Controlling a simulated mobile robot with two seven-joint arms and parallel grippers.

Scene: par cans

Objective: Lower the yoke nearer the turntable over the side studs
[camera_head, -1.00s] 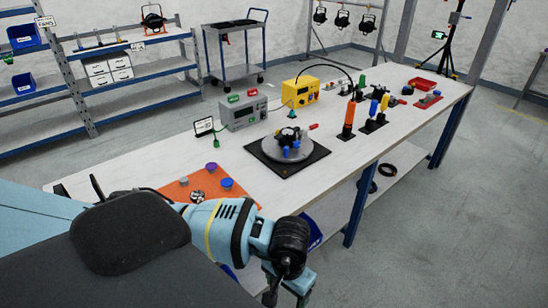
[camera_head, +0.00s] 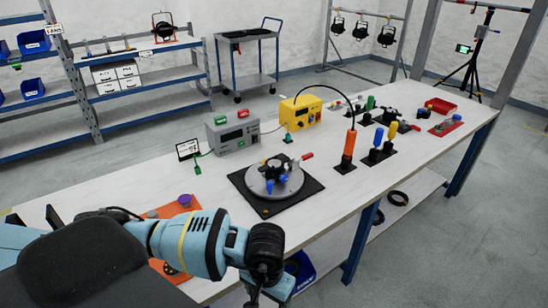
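The turntable (camera_head: 259,185) is a grey round plate on a black square mat. A dark fitting (camera_head: 275,168) with blue parts sits on it, and a red-handled piece (camera_head: 307,156) shows at its right. I cannot clearly make out the yokes or the side studs at this size. Small dark parts (camera_head: 391,116) stand farther along the bench, and I cannot tell if one is a yoke. My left gripper (camera_head: 266,293) is at the bottom edge, in front of the bench, well short of the turntable and partly cut off. My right gripper is out of view.
An orange upright tool (camera_head: 348,148) and blue- and yellow-handled tools (camera_head: 377,148) stand right of the turntable. A grey box (camera_head: 233,133) and a yellow box (camera_head: 302,112) stand behind it. An orange mat (camera_head: 183,206) lies partly behind my arm. The white bench top (camera_head: 330,200) is clear in front.

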